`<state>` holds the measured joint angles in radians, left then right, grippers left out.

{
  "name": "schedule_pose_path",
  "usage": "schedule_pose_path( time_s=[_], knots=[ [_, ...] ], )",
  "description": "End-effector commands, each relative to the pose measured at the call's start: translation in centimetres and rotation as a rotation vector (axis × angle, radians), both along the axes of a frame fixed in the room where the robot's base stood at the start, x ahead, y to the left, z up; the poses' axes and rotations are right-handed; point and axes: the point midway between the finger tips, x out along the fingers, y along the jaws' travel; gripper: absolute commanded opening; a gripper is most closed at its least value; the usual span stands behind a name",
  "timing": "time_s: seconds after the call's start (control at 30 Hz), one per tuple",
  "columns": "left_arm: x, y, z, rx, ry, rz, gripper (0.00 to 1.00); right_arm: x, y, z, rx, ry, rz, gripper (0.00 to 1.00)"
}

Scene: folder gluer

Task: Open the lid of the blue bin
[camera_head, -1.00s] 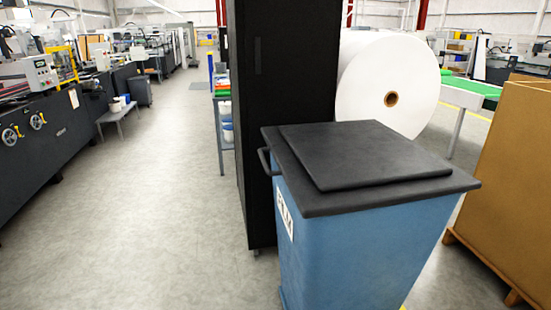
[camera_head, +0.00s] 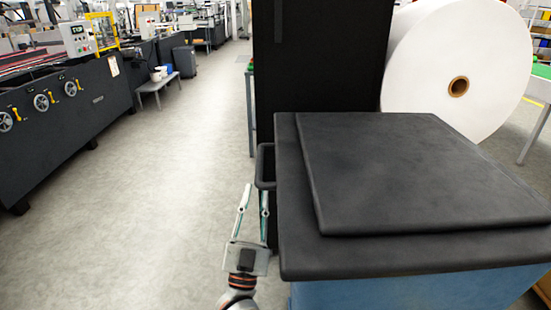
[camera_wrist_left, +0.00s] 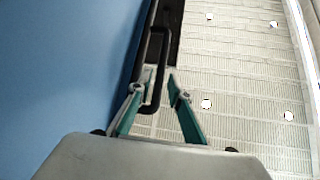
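The blue bin (camera_head: 400,296) stands at the right of the head view, and its blue wall fills the left of the left wrist view (camera_wrist_left: 60,70). Its black lid (camera_head: 420,170) lies flat and closed on top. A black loop handle (camera_head: 261,170) sticks out on the lid's left side. My left gripper (camera_head: 255,190) is open beside the bin, its fingertips close to the handle. In the left wrist view the handle's lower end (camera_wrist_left: 153,108) appears between the two parted fingers (camera_wrist_left: 155,84); whether they touch it I cannot tell. My right gripper is not seen.
A tall black cabinet (camera_head: 318,60) stands right behind the bin, with a large white paper roll (camera_head: 425,65) to its right. Dark machinery (camera_head: 70,105) lines the far left. The grey floor (camera_head: 175,200) left of the bin is clear.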

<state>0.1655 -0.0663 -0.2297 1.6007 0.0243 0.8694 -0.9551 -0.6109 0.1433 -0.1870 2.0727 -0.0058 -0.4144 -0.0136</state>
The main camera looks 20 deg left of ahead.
Motion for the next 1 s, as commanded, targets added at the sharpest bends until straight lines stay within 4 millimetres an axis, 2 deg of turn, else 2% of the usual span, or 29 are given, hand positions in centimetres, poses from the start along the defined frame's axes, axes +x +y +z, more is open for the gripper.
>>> schedule_pose_path(
  time_s=[0.17, 0.53, 0.73, 0.97, 1.0],
  knots=[
    [0.8, 0.1, 1.2, -0.003, -0.015, 0.007, 0.19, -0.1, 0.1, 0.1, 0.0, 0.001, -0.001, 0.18],
    [4.7, 0.4, 4.9, -0.002, -0.012, 0.005, 0.19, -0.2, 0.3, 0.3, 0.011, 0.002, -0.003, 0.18],
    [5.6, 0.5, 5.6, -0.003, -0.01, 0.005, 0.19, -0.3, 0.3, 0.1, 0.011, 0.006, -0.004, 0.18],
    [5.7, 0.5, 5.6, -0.003, -0.009, 0.005, 0.19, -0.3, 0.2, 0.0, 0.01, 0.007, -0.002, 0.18],
    [5.7, 0.5, 5.6, -0.003, -0.009, 0.005, 0.17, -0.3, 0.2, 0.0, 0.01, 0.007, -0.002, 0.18]
  ],
)
